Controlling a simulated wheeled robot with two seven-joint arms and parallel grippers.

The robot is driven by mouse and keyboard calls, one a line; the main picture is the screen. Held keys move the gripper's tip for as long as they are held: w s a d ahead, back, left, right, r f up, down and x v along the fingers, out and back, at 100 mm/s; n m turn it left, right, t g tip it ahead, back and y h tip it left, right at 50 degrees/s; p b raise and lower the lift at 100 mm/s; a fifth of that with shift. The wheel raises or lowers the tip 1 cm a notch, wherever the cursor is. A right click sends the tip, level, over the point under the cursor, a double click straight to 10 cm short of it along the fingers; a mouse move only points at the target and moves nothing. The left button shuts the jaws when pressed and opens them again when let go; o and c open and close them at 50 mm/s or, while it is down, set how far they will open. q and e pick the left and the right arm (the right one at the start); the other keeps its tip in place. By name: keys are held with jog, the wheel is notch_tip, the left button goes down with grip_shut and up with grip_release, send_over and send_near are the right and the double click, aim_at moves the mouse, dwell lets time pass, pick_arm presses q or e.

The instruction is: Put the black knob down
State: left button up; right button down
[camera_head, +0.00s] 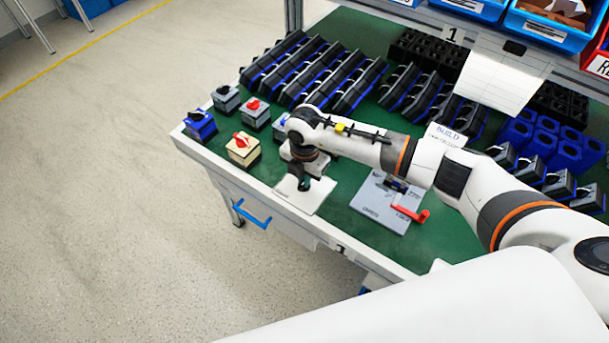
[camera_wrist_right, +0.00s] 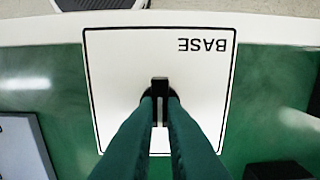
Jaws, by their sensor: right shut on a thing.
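My right gripper (camera_head: 304,184) points down over the white plate (camera_head: 318,199) near the front edge of the green table. In the right wrist view its two green fingers (camera_wrist_right: 160,97) are shut on the black knob (camera_wrist_right: 160,84). The knob is over the middle of the plate marked BASE (camera_wrist_right: 115,60). I cannot tell whether it touches the plate. In the head view the knob is mostly hidden by the gripper. My left gripper is not in view.
Several small switch boxes, such as a yellow one with a red knob (camera_head: 242,149), stand left of the plate. A grey board (camera_head: 372,204) with a red handle (camera_head: 411,213) lies to its right. Rows of black and blue parts (camera_head: 318,72) fill the back.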

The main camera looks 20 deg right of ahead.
jog(key=shift+f, duration=0.1)
jog(key=c, duration=1.5)
grip_release()
jog(key=shift+r, duration=0.35)
notch_tip(320, 180, up, 12)
jog(key=shift+f+b, duration=0.15)
jog(key=shift+b, duration=0.9)
jog(key=shift+f, duration=0.1)
